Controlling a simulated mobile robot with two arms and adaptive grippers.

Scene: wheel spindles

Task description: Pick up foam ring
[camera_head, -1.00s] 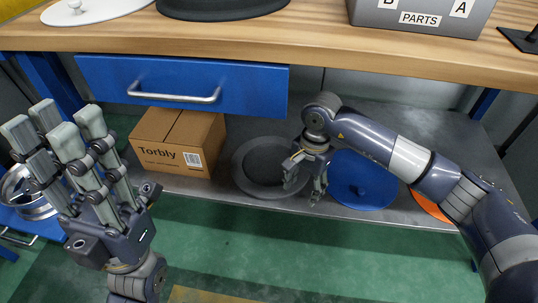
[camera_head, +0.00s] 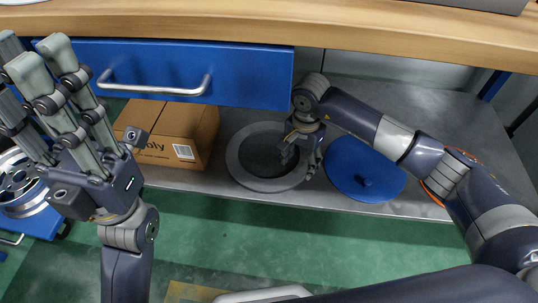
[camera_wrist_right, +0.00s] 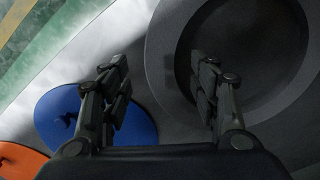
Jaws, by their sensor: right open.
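The foam ring (camera_head: 236,163) is dark grey and lies flat on the lower metal shelf, right of the cardboard box. My right gripper (camera_head: 300,164) is open at the ring's right side. In the right wrist view, the open gripper (camera_wrist_right: 161,75) has one finger over the ring's hollow and the other outside its outer edge, so the ring's rim (camera_wrist_right: 163,40) lies between them. I cannot tell whether the fingers touch it. My left gripper (camera_head: 45,75) is raised at the left, fingers extended, open and empty, away from the ring.
A blue disc (camera_head: 350,170) with a knob lies right of the ring; an orange disc (camera_wrist_right: 20,163) lies beyond it. A cardboard box (camera_head: 165,150) stands left. The blue drawer (camera_head: 240,75) and wooden worktop (camera_head: 330,28) overhang the shelf. A metal wheel (camera_head: 22,190) sits far left.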

